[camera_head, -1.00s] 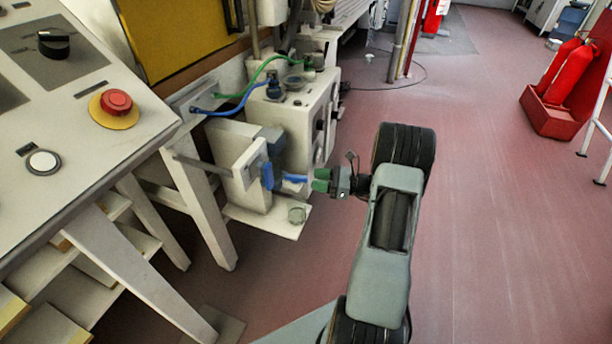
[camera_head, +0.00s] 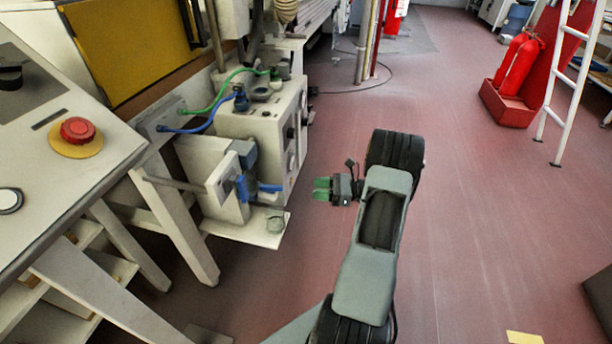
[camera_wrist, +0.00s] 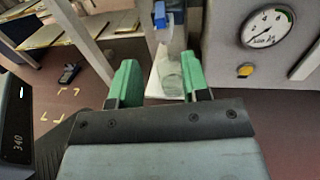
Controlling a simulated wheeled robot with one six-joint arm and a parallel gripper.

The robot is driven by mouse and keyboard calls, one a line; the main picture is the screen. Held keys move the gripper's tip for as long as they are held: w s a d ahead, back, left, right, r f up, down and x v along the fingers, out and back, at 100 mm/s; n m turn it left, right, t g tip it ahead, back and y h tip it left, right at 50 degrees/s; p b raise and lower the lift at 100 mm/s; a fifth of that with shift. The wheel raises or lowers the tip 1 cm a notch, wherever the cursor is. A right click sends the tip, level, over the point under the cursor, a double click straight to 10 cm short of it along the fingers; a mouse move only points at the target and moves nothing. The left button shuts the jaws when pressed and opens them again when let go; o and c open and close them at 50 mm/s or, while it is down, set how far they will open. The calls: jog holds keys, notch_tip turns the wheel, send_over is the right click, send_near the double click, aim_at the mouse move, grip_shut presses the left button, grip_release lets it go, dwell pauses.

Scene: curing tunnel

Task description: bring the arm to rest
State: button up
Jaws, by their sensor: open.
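My gripper (camera_head: 322,189) has green fingertips and is open and empty. In the head view it is held over the red floor, to the right of the cream machine box (camera_head: 262,130) and apart from it. In the wrist view the gripper (camera_wrist: 160,85) shows its two green fingers spread, with a glass jar (camera_wrist: 172,78) on a small shelf seen beyond them. My arm is folded, its grey link running down the middle of the head view.
A blue handle (camera_head: 268,188) sticks out from the machine toward my gripper. A control desk with a red button (camera_head: 80,130) stands at left. Red extinguishers (camera_head: 517,62) and a white ladder (camera_head: 572,80) stand at right. The floor right of my arm is mostly clear.

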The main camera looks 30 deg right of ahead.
jog(key=s+a+r+n+g+h+p, duration=0.3)
jog(key=a+r+n+g+p, duration=0.2)
jog(key=a+r+n+p, duration=0.5)
jog(key=s+a+r+n+g+h+p, duration=0.25)
jog(key=a+r+g+p, duration=0.45)
jog(key=r, duration=0.6)
jog(key=s+a+r+n+t+h+p, duration=0.2)
jog(key=s+r+n+h+p, duration=0.2)
jog(key=r, duration=0.4)
jog(key=s+a+r+n+t+h+p, duration=0.2)
jog(key=s+a+r+n+h+p, duration=0.1)
jog(key=r+n, duration=0.6)
jog(key=s+h+p, duration=0.1)
jog(key=h+p, duration=0.1)
jog(key=p, duration=0.1)
jog(key=shift+r+t, duration=0.25)
jog(key=shift+t, duration=0.15)
